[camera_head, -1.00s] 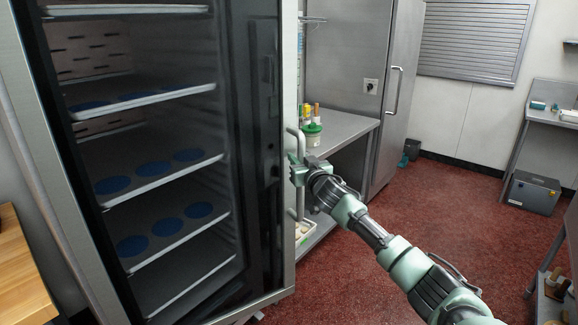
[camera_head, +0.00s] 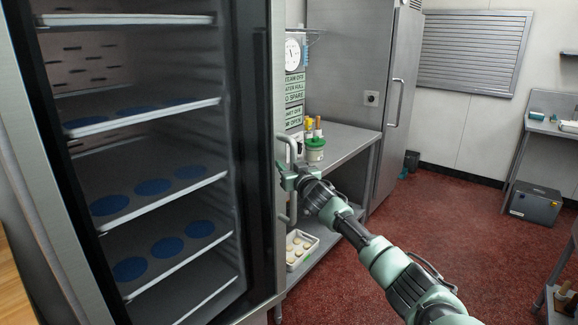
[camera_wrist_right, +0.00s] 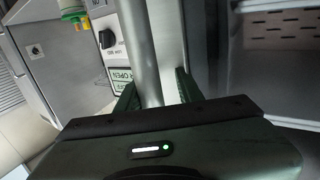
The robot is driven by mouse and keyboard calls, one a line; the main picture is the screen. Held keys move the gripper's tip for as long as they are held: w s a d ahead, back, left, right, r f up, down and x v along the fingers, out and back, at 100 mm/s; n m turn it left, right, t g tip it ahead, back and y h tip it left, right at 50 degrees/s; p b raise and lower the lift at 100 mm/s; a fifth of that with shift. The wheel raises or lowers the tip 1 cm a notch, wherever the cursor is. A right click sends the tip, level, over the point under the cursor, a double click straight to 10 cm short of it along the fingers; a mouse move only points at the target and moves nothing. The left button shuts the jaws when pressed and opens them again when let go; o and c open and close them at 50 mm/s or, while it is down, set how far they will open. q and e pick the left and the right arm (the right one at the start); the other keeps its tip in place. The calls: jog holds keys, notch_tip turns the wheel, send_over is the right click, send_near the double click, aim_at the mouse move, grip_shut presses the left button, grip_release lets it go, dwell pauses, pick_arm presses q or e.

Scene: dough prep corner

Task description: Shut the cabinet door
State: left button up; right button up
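The tall cabinet (camera_head: 30,110) fills the left of the head view. Its door (camera_head: 262,120) has a dark border, and shelves show inside that border. The door looks shut or almost shut; I see no clear gap along its right side. The upright metal handle (camera_head: 292,205) is at its right edge. My right gripper (camera_head: 288,176) is at the handle. In the right wrist view, the handle (camera_wrist_right: 143,45) passes between its two fingers (camera_wrist_right: 157,92), with some space beside the bar, so the gripper looks open around it. My left gripper is not in view.
Shelves (camera_head: 150,118) inside the cabinet carry blue discs. A tall steel unit (camera_head: 345,50) stands behind. The red floor (camera_head: 450,235) is open at right.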

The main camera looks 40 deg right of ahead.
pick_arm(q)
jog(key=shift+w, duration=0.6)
pick_arm(e)
jog(key=shift+s+r, duration=0.1)
pick_arm(q)
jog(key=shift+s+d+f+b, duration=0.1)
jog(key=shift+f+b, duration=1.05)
jog(key=shift+b, duration=0.05)
pick_arm(e)
jog(key=v, duration=0.7)
jog(key=shift+s, duration=0.4)
